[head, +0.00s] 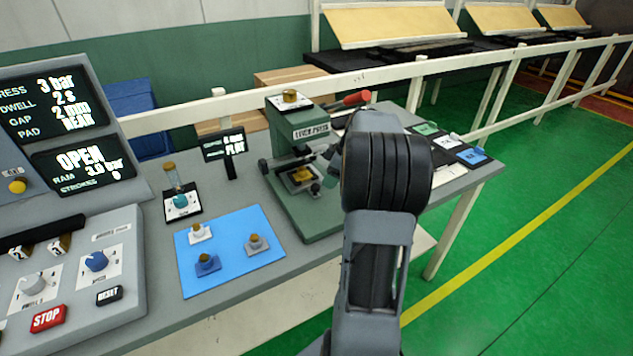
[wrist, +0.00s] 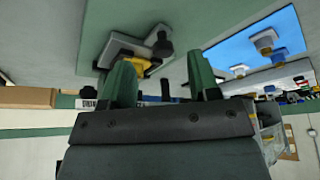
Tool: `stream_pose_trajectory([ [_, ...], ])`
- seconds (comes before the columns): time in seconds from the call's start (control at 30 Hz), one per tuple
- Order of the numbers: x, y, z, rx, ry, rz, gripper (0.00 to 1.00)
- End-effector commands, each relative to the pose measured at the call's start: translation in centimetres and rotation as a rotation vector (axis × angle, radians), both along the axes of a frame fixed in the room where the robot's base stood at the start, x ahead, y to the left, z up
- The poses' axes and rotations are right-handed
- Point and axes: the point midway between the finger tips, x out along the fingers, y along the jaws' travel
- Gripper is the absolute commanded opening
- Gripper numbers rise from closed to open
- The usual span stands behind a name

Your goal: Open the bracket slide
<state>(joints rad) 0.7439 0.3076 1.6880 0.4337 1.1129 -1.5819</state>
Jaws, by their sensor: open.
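The bracket slide (head: 289,183) is a grey metal piece in the base of the green lever press (head: 300,127), with a yellow-brown part on it and a small dark knob (head: 315,188) at its front. In the wrist view the slide (wrist: 118,50) shows beyond my fingers, with its dark knob (wrist: 163,46) between them and apart from both. My gripper (wrist: 161,78) is open and empty. In the head view my gripper (head: 329,168) is just right of the slide, mostly hidden by my arm. I cannot tell how far the slide is out.
A blue mat (head: 222,272) with several small knobbed pieces lies left of the press. A control console (head: 80,235) stands at far left, a small display (head: 224,146) behind the mat. Coloured cards (head: 470,156) lie at right.

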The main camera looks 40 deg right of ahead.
Motion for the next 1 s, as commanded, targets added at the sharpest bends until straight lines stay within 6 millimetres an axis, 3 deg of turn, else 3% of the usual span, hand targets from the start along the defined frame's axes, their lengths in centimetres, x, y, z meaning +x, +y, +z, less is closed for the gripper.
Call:
stream_pose_trajectory([
  [0.17,2.5,2.0,-0.4,0.002,0.003,0.002,0.56],
  [0.5,3.6,2.8,-4.1,0.0,0.001,0.0,0.56],
  [0.93,3.7,2.9,-4.6,0.0,0.001,-0.001,0.56],
  [1.0,3.7,2.9,-4.6,0.0,0.001,-0.001,0.5],
])
